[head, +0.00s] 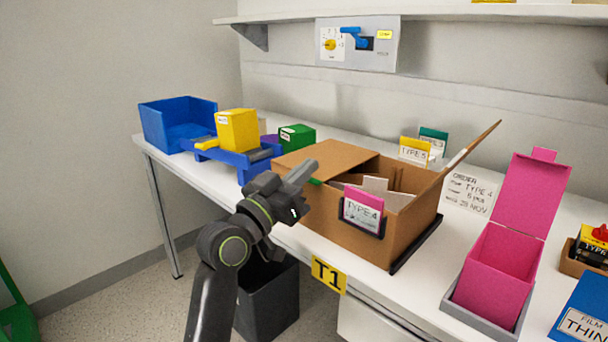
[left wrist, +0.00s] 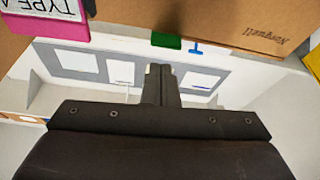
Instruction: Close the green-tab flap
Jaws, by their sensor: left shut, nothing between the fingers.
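An open cardboard box (head: 345,230) stands on the white table. A roughly level cardboard flap (head: 325,157) is at its left side; I cannot tell how far it lies over the opening. A small part of the green tab (head: 314,181) shows at the flap's front edge, beside my gripper. The tab also shows in the left wrist view (left wrist: 166,40). The opposite flap (head: 470,150) stands raised and tilted to the right. My left gripper (head: 302,174) is shut and empty, close to the flap's front edge; contact is unclear. My right gripper is out of view.
A pink-carded holder (head: 362,212) is on the box front. An open pink box (head: 505,260) stands to the right. A blue tray with a yellow block (head: 238,130) and a green block (head: 297,137) are to the left. A dark bin (head: 268,300) is below the table edge.

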